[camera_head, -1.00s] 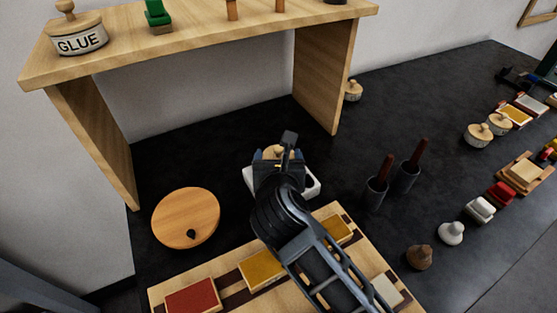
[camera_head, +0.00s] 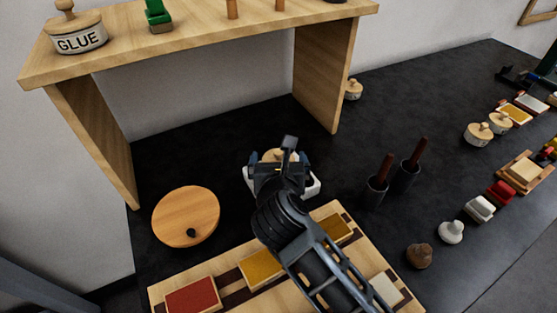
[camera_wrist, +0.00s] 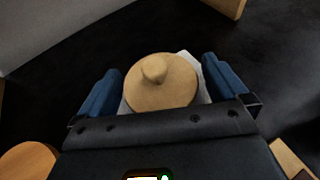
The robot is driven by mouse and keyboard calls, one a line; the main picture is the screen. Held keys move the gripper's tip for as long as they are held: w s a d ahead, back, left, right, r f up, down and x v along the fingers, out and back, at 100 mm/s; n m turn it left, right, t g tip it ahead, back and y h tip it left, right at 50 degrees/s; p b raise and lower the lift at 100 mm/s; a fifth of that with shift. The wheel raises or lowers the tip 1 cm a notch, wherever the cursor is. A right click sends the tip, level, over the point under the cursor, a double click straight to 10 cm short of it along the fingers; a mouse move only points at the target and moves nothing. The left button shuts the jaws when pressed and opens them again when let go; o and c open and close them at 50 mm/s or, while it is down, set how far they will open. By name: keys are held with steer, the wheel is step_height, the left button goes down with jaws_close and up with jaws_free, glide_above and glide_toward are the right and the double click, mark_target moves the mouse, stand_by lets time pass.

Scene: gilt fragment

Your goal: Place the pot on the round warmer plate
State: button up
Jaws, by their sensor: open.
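A pot with a round wooden lid and knob (camera_wrist: 160,82) stands on a white tray (camera_head: 314,190) at the middle of the dark bench. Its lid (camera_head: 281,154) shows behind my gripper in the head view; its body is mostly hidden. My gripper (camera_head: 278,160) is open, with one blue finger on each side of the pot. In the wrist view my gripper (camera_wrist: 162,82) has gaps between the fingers and the lid. The round wooden plate (camera_head: 180,212), with a small black knob at its front, lies left of the tray and is empty.
A wooden shelf (camera_head: 200,40) stands behind, bearing a GLUE pot (camera_head: 80,38). A wooden board with coloured blocks (camera_head: 262,268) lies in front. Two dark cups with brown handles (camera_head: 375,194) stand to the right. Bench between tray and plate is clear.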

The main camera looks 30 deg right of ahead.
steer(key=b+v, duration=0.1)
steer(key=v, duration=1.1)
steer(key=s+d+r+n+t+h, duration=0.25)
steer(key=s+d+n, duration=0.25)
steer(key=s+n, duration=0.3)
steer(key=s+d+r+n+t+h, duration=0.1)
steer(key=s+d+r+n+t, duration=0.35)
steer(key=s+n, duration=0.35)
steer(key=s+a+f+n+g+y, duration=0.2)
steer(key=s+n+y, duration=0.2)
steer(key=s+n, duration=0.3)
steer(key=s+a+f+n+g+y, duration=0.2)
steer(key=s+n+y, duration=0.3)
steer(key=n, duration=1.3)
steer(key=s+f, duration=0.1)
steer(key=s, duration=0.1)
steer(key=shift+s+a, duration=0.3)
steer(key=shift+s, duration=0.05)
steer(key=shift+f+y, duration=0.15)
steer(key=shift+y, duration=0.1)
steer(key=shift+c, duration=0.5)
